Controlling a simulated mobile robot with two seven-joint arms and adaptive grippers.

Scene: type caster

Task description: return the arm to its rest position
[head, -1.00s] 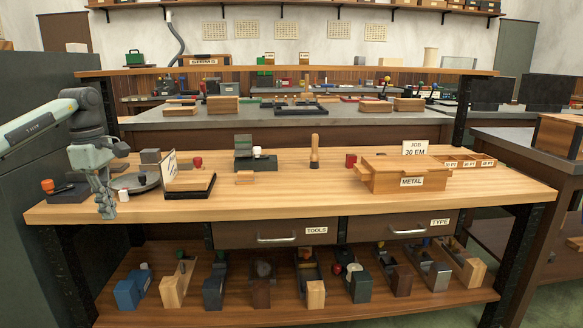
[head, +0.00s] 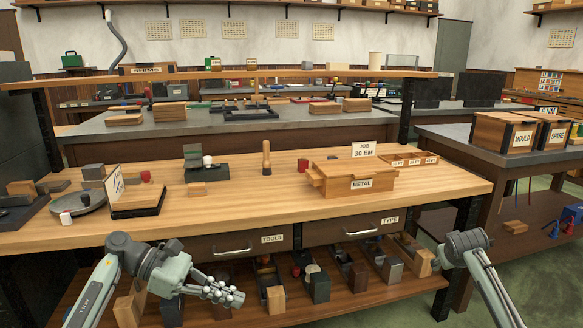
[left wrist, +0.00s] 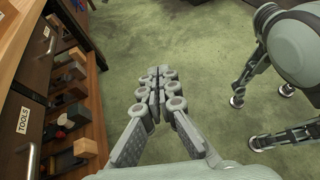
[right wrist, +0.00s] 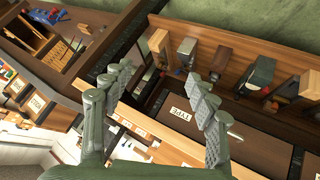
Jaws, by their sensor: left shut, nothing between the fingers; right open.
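My left gripper (head: 226,294) is in front of the workbench, below the tabletop and before the lower shelf. Its fingers are shut together with nothing between them, as the left wrist view (left wrist: 158,95) shows, over green floor. My right arm comes up at the lower right of the head view, and its gripper is out of that picture. In the right wrist view my right gripper (right wrist: 160,95) is open and empty, its fingers wide apart, with the bench front and its TYPE drawer (right wrist: 181,113) beyond.
The workbench (head: 250,215) carries a METAL box (head: 340,184), a wooden-handled tool (head: 266,160) and a tilted card on a dark base (head: 138,200). The lower shelf (head: 375,300) holds several small bins. A side table with MOULD (head: 502,135) and SPARE boxes stands right. Green floor is open in front.

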